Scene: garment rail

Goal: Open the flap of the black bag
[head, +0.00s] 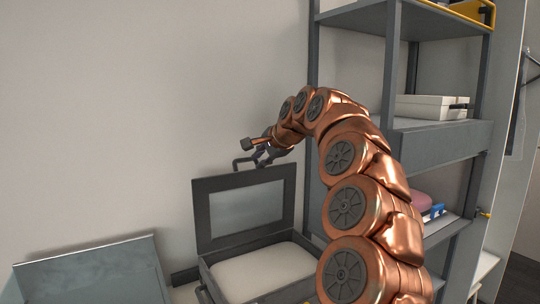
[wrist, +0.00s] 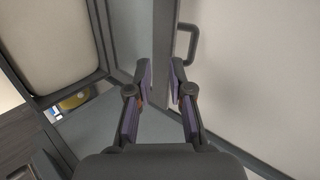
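The black bag (head: 207,272) is a dark, box-like case with a pale cushioned inside. Its flap (head: 204,222) stands upright at the back, a dark frame around a grey panel. A dark handle (head: 241,163) sticks out at the flap's top edge; it also shows in the wrist view (wrist: 193,34). My gripper (head: 264,158) is at the flap's top edge. In the wrist view, the fingers of my gripper (wrist: 161,72) are apart, on either side of the flap's dark edge (wrist: 159,35). I cannot tell whether they touch it.
A grey open container (head: 95,275) stands at the lower left. A grey shelf unit (head: 388,70) rises close on the right, with a white box (head: 425,106) on it and a pink item (head: 420,201) lower down. A plain wall (head: 150,110) is behind the bag.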

